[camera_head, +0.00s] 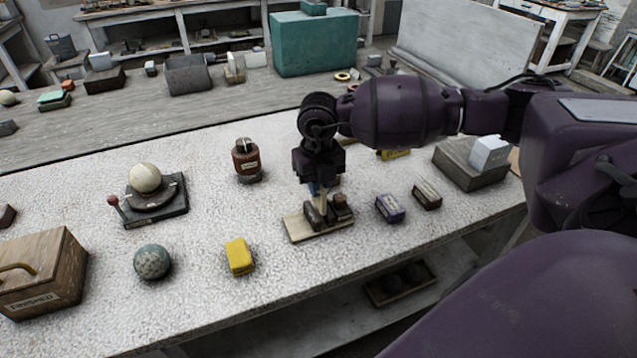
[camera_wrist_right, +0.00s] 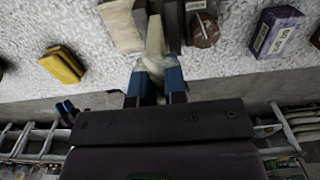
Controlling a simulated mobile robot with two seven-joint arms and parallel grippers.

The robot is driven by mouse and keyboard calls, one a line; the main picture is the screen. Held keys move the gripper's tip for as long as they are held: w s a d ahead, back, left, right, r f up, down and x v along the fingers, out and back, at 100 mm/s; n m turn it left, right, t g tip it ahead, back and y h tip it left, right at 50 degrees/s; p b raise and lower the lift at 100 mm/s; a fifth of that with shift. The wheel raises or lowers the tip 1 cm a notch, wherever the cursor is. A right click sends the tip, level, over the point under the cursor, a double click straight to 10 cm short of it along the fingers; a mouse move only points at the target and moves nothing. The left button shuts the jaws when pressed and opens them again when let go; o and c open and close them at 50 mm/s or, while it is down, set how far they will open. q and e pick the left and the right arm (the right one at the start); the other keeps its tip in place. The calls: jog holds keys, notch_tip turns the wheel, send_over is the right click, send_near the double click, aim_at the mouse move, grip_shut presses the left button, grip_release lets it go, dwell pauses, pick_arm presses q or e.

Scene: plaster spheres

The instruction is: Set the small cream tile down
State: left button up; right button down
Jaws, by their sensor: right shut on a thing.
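My right gripper (camera_head: 318,189) points down over a pale wooden board (camera_head: 298,230) that carries dark upright blocks (camera_head: 341,205). In the right wrist view its blue fingertips (camera_wrist_right: 155,82) are shut on the small cream tile (camera_wrist_right: 155,38). The tile stands on edge, and its far end reaches between two dark blocks (camera_wrist_right: 173,16). The head view shows only a narrow part of the tile (camera_head: 322,199) below the fingers. I cannot tell whether its lower edge touches the board. My left gripper is not in view.
A yellow block (camera_head: 239,256) lies left of the board, and a purple box (camera_head: 390,208) and a dark labelled box (camera_head: 427,195) lie right. The speckled tabletop (camera_head: 205,215) has free room left of the board.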

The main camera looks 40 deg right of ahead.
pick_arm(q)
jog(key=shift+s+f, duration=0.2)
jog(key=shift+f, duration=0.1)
pick_arm(e)
jog(key=shift+f, duration=0.4)
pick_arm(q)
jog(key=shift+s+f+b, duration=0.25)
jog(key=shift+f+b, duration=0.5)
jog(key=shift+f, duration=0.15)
pick_arm(e)
jog(key=shift+f, duration=1.6)
jog(key=c, duration=1.1)
grip_release()
jog(key=shift+r+p, duration=1.2)
jog(key=shift+r, duration=0.85)
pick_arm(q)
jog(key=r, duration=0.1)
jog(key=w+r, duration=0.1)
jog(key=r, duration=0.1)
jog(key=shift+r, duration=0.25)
